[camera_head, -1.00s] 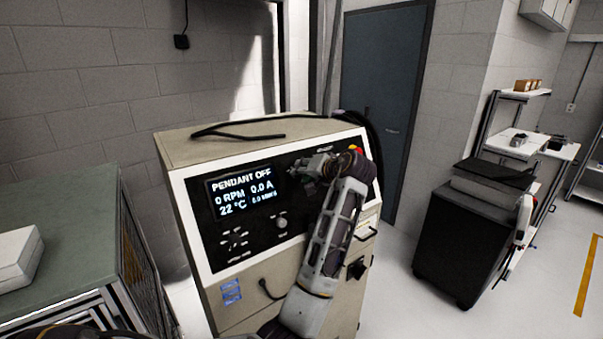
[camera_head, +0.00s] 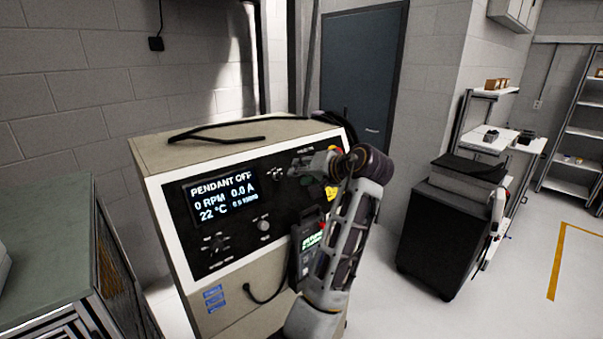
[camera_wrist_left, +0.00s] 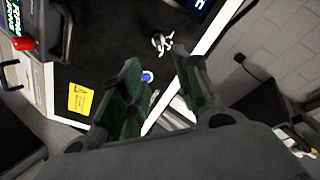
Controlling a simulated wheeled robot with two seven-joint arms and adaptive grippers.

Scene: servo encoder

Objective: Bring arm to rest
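My left arm rises in front of the right side of a beige test cabinet (camera_head: 240,285). My left gripper (camera_head: 300,166) points left across the upper right of its black panel. In the left wrist view the left gripper (camera_wrist_left: 156,60) has its two green-padded fingers apart, with nothing held between them. A blue button (camera_wrist_left: 147,77) on the panel shows past the gap. I cannot tell whether the gripper touches the panel. The display (camera_head: 222,197) reads PENDANT OFF, 0 RPM, 0.0 A, 22 °C. My right gripper is not in view.
A pendant (camera_head: 303,248) with a lit screen hangs at the panel's lower right, partly behind my arm. A red button (camera_wrist_left: 22,44) and yellow label (camera_wrist_left: 80,99) show too. A green-topped bench (camera_head: 45,225) stands left, a black cabinet (camera_head: 440,240) right. Floor between cabinets looks clear.

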